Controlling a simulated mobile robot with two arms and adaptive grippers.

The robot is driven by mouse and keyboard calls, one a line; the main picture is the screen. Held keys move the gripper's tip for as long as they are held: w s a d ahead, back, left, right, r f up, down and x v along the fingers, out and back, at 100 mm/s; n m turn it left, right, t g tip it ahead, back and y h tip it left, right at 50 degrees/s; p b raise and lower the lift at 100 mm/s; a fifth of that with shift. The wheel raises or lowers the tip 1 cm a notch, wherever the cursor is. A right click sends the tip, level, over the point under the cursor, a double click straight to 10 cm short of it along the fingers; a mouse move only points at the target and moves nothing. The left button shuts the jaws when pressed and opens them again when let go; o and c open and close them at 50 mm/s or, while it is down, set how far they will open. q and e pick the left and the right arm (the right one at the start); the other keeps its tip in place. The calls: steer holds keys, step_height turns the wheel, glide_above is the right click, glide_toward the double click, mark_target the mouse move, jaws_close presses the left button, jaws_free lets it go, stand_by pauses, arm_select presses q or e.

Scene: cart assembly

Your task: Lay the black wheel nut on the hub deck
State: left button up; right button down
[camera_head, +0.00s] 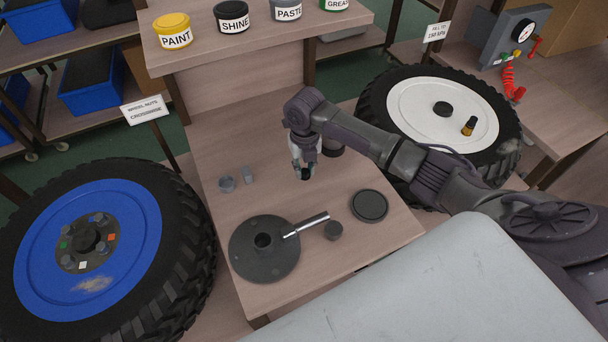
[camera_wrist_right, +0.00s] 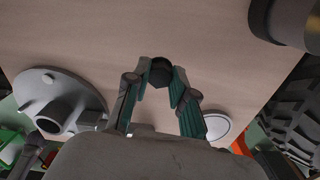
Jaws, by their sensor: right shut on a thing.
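My right gripper (camera_head: 303,170) is shut on a small black wheel nut (camera_wrist_right: 160,71), held between its fingertips over the wooden table. The nut shows dark at the fingertips in the head view (camera_head: 306,174). A round dark grey disc with a raised hollow centre (camera_head: 262,264), which looks like the hub deck, lies on the table nearer the front left, apart from the gripper. It also shows at the left of the right wrist view (camera_wrist_right: 65,92). My left gripper is in neither view.
A round dark tray (camera_head: 369,205) lies to the right. Two small grey pieces (camera_head: 226,184) lie to the left. Wheels with blue (camera_head: 40,235) and white (camera_head: 405,100) rims flank the table.

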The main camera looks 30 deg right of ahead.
mark_target(304, 171)
steer(key=shift+w+a+f, duration=0.1)
steer(key=shift+f, duration=0.15)
step_height(304, 171, down, 3)
steer(key=shift+f+p, duration=0.2)
steer(key=shift+p, duration=0.2)
steer(key=shift+f, duration=0.15)
steer(key=shift+f, duration=0.2)
steer(key=c, duration=1)
jaws_free()
